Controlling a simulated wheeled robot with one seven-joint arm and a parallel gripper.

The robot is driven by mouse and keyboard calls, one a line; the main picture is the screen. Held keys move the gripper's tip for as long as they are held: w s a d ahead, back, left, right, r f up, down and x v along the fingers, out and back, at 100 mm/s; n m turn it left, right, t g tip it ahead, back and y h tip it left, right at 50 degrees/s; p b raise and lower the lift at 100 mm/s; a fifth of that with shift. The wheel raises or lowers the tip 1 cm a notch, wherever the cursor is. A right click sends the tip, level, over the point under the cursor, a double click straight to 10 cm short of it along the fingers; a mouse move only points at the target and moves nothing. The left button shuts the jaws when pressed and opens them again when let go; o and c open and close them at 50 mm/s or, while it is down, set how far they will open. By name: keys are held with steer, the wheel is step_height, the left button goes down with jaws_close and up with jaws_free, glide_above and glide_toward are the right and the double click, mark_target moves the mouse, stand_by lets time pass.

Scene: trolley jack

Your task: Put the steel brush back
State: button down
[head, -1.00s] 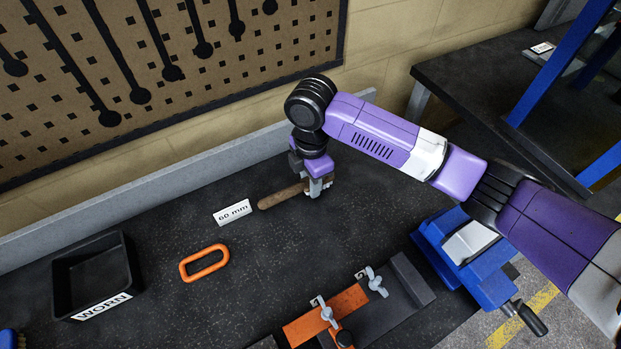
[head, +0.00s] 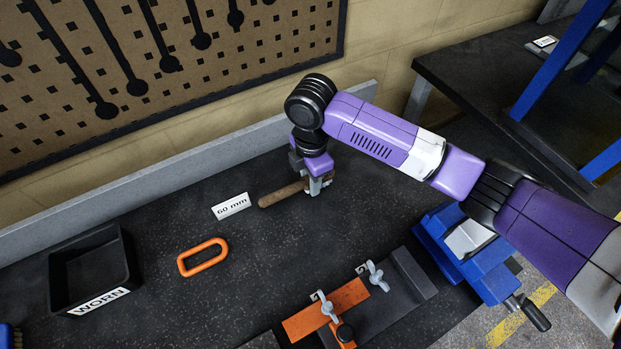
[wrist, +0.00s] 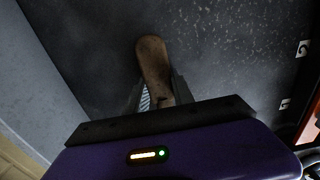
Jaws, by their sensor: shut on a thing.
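The steel brush (head: 281,194) has a brown wooden handle that points left, low over the dark bench top near its back edge. My gripper (head: 318,184) is shut on the brush at the right end of the visible handle. In the wrist view the brown handle (wrist: 153,62) sticks out between the two fingers of my gripper (wrist: 158,98). The bristles are hidden by the gripper. I cannot tell whether the brush touches the bench.
An orange ring (head: 203,257) and a black "WORN" tray (head: 70,308) lie further left. A clamped orange plate (head: 308,322) and a blue vise (head: 462,255) are nearer. A pegboard (head: 150,70) hangs behind.

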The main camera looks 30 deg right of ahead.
steer(key=shift+f, duration=0.25)
steer(key=c, duration=1)
jaws_free()
steer(key=shift+r+b, duration=0.65)
steer(key=shift+r, duration=3.3)
